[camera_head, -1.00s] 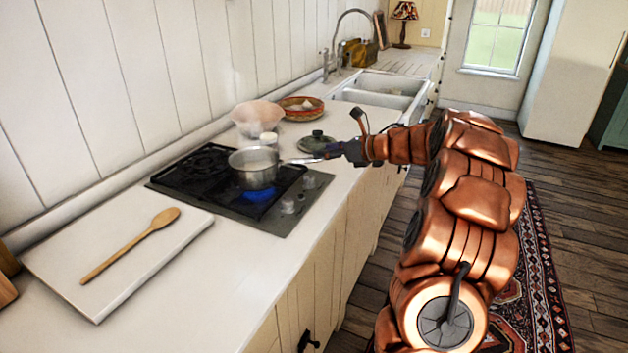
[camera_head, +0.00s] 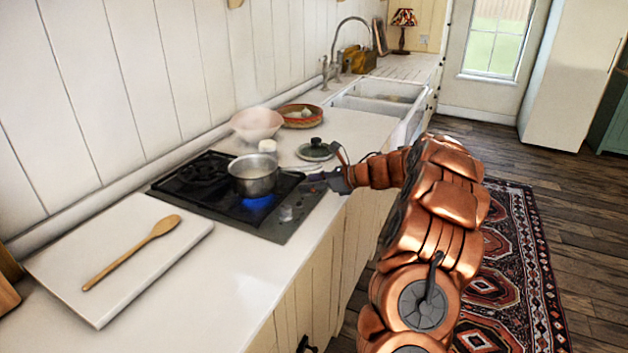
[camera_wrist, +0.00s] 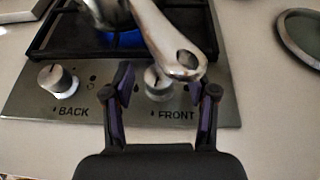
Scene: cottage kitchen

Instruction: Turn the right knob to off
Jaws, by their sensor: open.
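The steel control panel (camera_wrist: 105,105) carries two knobs in the wrist view. The right knob (camera_wrist: 155,82), above the word FRONT, sits between my open fingers, partly hidden by the pot handle. The left knob (camera_wrist: 57,79), above BACK, stands clear of my gripper (camera_wrist: 160,88); a knob also shows in the head view (camera_head: 286,214). In the head view my gripper (camera_head: 318,179) is at the far front edge of the stove (camera_head: 215,200). A blue flame (camera_head: 259,203) burns under the pot.
A steel pot (camera_head: 253,177) stands on the front burner. Its handle (camera_wrist: 172,42) reaches out over the panel close to my fingers. A lid (camera_head: 315,150) lies beyond the stove. A white board (camera_head: 120,265) with a wooden spoon (camera_head: 130,252) lies on the near side.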

